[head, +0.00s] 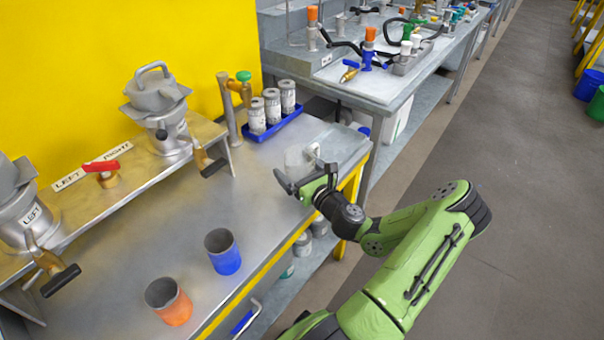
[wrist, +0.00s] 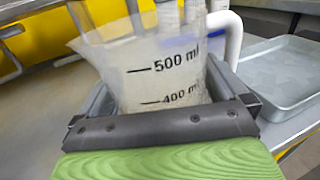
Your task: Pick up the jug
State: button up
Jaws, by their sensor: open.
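The jug (wrist: 150,80) is a clear measuring jug with dark 500 ml and 400 ml marks and a white handle at its right in the wrist view. In the head view the jug (head: 297,157) stands near the right end of the metal bench, just beyond my gripper (head: 307,180). My gripper is open. In the wrist view its two fingers reach along the left and right sides of the jug, with the jug between them. Whether either finger touches the jug cannot be told. The jug's lower part is hidden behind the gripper.
Blue (head: 224,255) and orange (head: 170,304) cups stand toward the front left. Two metal agitators sit on a raised shelf (head: 150,168) at left.

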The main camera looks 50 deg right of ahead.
jog(key=c, duration=0.8)
jog(key=shift+r, duration=0.15)
